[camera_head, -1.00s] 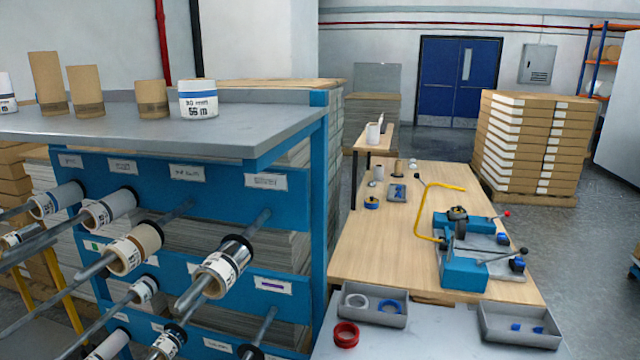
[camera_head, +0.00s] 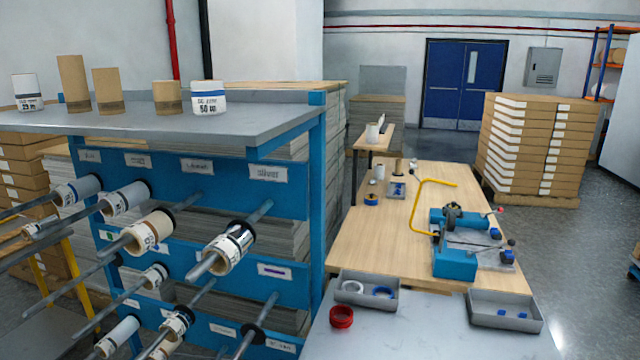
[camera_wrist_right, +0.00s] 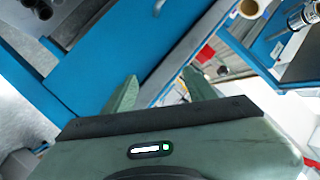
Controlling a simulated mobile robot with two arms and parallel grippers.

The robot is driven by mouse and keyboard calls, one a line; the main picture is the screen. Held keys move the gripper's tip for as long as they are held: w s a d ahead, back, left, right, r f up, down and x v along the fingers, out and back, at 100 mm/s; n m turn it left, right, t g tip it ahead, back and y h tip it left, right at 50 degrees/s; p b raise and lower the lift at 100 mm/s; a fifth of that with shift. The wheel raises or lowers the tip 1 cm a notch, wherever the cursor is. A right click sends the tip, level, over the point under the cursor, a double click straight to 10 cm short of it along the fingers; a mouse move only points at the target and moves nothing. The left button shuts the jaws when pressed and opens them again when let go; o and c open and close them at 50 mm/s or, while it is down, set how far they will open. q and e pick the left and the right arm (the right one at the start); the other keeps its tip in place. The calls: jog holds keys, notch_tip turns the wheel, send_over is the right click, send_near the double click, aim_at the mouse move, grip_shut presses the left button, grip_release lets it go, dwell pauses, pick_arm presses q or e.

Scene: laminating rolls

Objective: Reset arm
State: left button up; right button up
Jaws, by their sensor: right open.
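My right gripper (camera_wrist_right: 162,92) shows in the right wrist view. Its two pale green fingers stand well apart with nothing between them. A blue panel or beam of a rack (camera_wrist_right: 110,60) lies beyond the fingers; I cannot tell how far. Neither gripper shows in the head view. There, a blue rack (camera_head: 225,180) on the left carries rolls on grey rods, among them a brown-cored roll (camera_head: 150,232) and a roll with a black rim (camera_head: 232,248). On its grey top (camera_head: 160,128) stand brown cardboard cores (camera_head: 73,84) and white labelled rolls (camera_head: 209,98).
A wooden bench (camera_head: 385,235) on the right holds a blue fixture (camera_head: 456,262) with a yellow bent bar (camera_head: 416,205). Grey trays (camera_head: 365,292) and a red ring (camera_head: 341,317) lie on the near grey surface. A stack of cartons (camera_head: 530,145) stands behind. Grey floor (camera_head: 590,250) is clear at right.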

jog(key=s+f+n+g+h, duration=0.25)
jog(key=s+f, duration=0.25)
jog(key=f, duration=0.6)
jog(key=s+f+n+g+h, duration=0.1)
jog(key=s+f+g, duration=0.3)
jog(key=f, duration=0.8)
jog(key=s+a+f+n+g, duration=0.5)
jog(key=s+a+f+g, duration=0.2)
jog(key=s+a+f, duration=0.6)
jog(key=shift+s+a+f, duration=0.2)
jog(key=shift+s+a, duration=0.4)
jog(key=shift+w+g+y, duration=0.1)
jog(key=shift+g+y, duration=0.15)
